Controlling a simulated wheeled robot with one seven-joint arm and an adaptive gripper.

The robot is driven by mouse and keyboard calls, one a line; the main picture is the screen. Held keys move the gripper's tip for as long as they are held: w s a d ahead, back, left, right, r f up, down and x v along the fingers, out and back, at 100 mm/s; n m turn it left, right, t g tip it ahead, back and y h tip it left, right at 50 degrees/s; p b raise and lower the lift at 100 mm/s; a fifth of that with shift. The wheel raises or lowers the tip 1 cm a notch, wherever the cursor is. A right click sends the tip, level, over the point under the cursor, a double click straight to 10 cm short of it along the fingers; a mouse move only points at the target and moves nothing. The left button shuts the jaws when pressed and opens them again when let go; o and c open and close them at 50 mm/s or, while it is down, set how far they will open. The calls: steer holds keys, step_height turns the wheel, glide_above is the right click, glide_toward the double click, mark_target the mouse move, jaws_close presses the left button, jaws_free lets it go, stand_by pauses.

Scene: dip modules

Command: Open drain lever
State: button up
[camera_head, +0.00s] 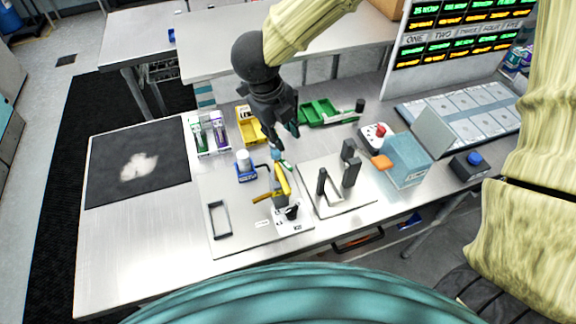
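A small assembly with a yellow lever (283,179) stands on the front part of a light base plate (240,222), near the middle of the metal table. A second, thinner yellow piece (262,197) sticks out to its left. I cannot tell for sure which of them is the drain lever. My gripper (282,143) is dark and points down, just above and behind the upright yellow lever. Its fingertips look close to the lever's top, but I cannot tell whether they touch it. The fingers are small and partly overlapped, so their opening is unclear.
A blue holder with a white cylinder (245,166) stands just left of the lever. A plate with dark upright posts (350,170) and a light-blue box (406,160) are to the right. Yellow (249,125) and green (322,111) bins lie behind. The table's front left is clear.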

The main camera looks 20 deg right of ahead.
mark_target(291, 169)
steer(key=shift+a+b+x, duration=0.25)
steer(key=shift+b+x, duration=0.2)
steer(key=shift+x, duration=2.25)
steer(key=shift+a+b+x, duration=0.2)
steer(key=shift+b+x, duration=0.3)
steer(key=shift+x, duration=2.25)
steer(key=shift+a+b+x, duration=0.25)
steer(key=shift+b+x, duration=0.2)
steer(key=shift+x, duration=2.25)
steer(key=shift+w+f, duration=0.1)
steer(key=shift+w, duration=0.05)
jaws_close()
